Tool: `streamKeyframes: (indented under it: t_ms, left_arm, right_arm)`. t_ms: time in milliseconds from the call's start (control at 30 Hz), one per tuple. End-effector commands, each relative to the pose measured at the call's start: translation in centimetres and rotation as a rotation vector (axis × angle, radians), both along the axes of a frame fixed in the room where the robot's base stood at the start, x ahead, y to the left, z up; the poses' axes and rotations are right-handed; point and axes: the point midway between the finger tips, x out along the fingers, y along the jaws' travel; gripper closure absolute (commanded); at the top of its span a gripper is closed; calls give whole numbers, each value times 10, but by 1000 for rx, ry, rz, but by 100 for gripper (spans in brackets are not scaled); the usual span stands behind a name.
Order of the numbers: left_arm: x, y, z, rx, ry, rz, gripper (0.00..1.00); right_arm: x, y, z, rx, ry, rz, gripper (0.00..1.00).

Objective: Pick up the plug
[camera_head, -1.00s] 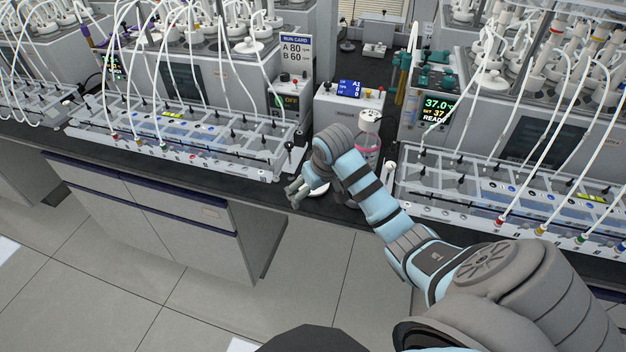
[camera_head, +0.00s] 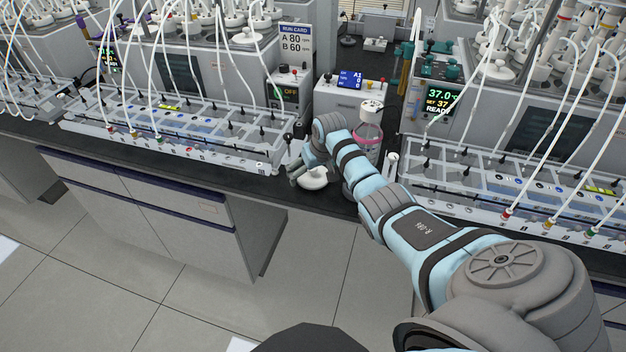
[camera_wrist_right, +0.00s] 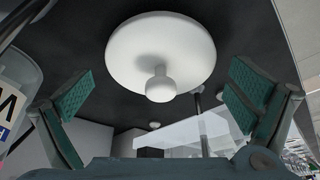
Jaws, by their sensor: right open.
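The white plug (camera_head: 314,179), a round disc with a small knob, lies on the dark bench top near its front edge. In the right wrist view the plug (camera_wrist_right: 160,50) shows whole, its knob pointing toward the gripper. I see no contact. My left gripper is not in view.
A clear bottle with a pink band (camera_head: 367,140) stands just behind my right forearm. A control box with a blue display (camera_head: 350,98) is behind it. Reactor racks with tubes stand left (camera_head: 180,130) and right (camera_head: 480,180), leaving a narrow bench gap.

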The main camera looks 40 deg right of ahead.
Motion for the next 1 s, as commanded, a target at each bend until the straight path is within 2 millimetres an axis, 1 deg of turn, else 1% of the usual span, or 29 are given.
streamKeyframes:
  t_ms: [167, 200, 267, 400, 467, 500, 767, 867, 1000]
  left_arm:
    - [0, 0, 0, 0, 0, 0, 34]
    - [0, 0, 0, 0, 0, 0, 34]
    - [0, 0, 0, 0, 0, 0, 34]
    - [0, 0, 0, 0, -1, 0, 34]
    - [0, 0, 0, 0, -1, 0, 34]
    - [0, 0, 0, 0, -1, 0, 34]
    - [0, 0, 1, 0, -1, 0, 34]
    - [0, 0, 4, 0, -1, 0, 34]
    - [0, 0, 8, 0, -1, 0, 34]
  right_arm:
    - [1, 0, 0, -1, -1, 1, 0]
    - [1, 0, 0, -1, -1, 1, 3]
    - [1, 0, 0, 0, -1, 0, 13]
    - [1, 0, 0, -1, -1, 0, 35]
    - [1, 0, 0, 0, -1, 0, 45]
    - [1, 0, 0, -1, -1, 0, 47]
    - [0, 0, 2, -1, -2, 1, 47]
    - [-1, 3, 9, -1, -3, 2, 47]
    - [-1, 2, 29, -1, -5, 0, 47]
